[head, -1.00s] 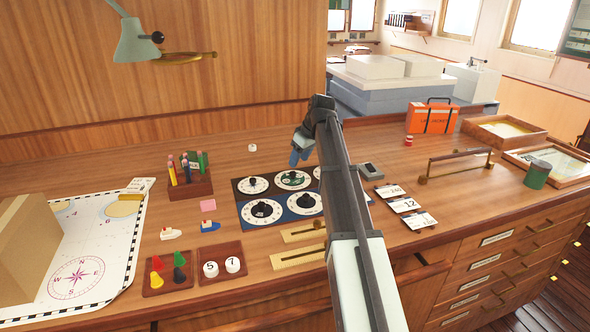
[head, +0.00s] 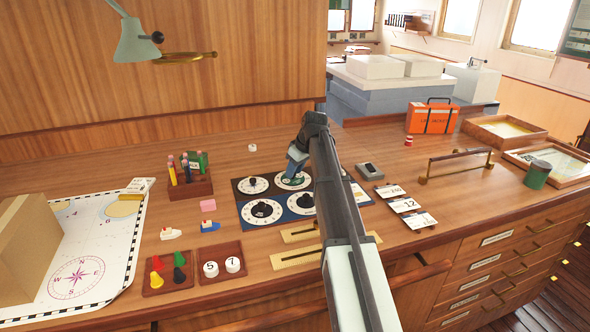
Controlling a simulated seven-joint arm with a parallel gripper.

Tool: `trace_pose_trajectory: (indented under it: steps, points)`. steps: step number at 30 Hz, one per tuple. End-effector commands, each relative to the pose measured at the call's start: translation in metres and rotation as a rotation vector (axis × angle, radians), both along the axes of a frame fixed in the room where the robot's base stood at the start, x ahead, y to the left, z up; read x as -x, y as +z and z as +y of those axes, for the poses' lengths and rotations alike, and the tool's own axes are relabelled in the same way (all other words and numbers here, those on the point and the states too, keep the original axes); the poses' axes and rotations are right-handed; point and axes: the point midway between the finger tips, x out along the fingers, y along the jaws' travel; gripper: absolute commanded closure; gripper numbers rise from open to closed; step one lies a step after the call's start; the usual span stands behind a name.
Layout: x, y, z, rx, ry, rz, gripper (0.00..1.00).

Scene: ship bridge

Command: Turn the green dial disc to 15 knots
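The green dial disc (head: 283,184) lies in the back row of the dial panel, with a white number ring around a green middle. My gripper (head: 294,176) points down at this dial and hides its knob and part of its face. I cannot tell whether the fingers touch the knob or are just above it, nor whether they are open. The dial's numbers and its setting are too small to read.
My arm covers the panel's right part. A pen holder (head: 190,187) stands at left.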

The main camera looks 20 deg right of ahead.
Motion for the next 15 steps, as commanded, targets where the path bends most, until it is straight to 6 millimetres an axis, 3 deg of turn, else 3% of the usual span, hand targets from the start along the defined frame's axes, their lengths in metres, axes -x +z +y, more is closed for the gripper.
trace_pose_trajectory:
  steps: [10, 15]
  points:
    - [0.0001, 0.0002, 0.0000, 0.000, 0.000, 0.000, 0.98]
    - [0.0001, 0.0002, 0.0000, 0.000, -0.002, 0.000, 1.00]
